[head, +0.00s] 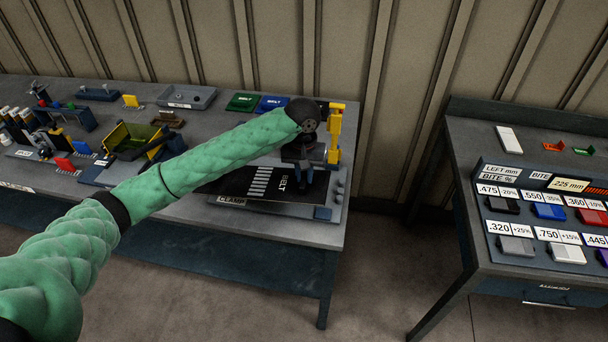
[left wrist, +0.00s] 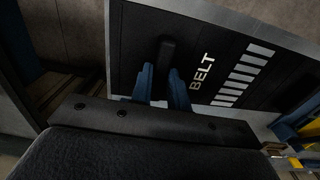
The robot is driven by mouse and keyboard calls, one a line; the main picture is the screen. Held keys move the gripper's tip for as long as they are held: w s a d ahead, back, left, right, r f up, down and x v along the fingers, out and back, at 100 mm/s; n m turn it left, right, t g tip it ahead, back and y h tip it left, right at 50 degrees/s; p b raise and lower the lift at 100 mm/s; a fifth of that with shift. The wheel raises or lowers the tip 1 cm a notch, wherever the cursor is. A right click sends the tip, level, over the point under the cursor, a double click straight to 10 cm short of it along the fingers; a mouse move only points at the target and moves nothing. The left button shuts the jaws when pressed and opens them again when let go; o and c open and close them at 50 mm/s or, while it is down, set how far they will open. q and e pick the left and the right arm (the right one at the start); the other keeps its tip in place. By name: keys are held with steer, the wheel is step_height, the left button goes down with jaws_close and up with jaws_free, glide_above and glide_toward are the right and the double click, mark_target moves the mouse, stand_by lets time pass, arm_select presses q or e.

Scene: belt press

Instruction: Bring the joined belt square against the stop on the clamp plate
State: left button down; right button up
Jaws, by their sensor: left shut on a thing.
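The black belt (head: 240,186), marked BELT with white bars, lies flat on the grey clamp plate (head: 262,207) at the right end of the workbench. In the left wrist view the belt (left wrist: 225,60) fills the upper middle. My left gripper (head: 303,182) is over the belt's right part, beside the word BELT. In the left wrist view its two blue fingers (left wrist: 160,84) are shut on a dark upright grip (left wrist: 167,55) on the belt. The stop cannot be made out for certain. My right gripper is in neither view.
A yellow lever (head: 335,130) stands behind the plate at the right. Green (head: 242,102) and blue (head: 273,103) BELT cards lie at the back. A yellow-and-dark bin (head: 130,140) stands left of my arm. A second table (head: 540,290) with labelled blocks stands right, across a gap.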

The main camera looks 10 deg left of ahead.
arm_select(q)
steer(key=shift+w+d+r+p, duration=0.1)
steer(key=shift+w+p, duration=0.6)
steer(key=shift+w, duration=1.95)
steer(key=shift+w+d+p, duration=0.1)
steer(key=shift+w+p, duration=0.3)
steer(key=shift+w, duration=2.3)
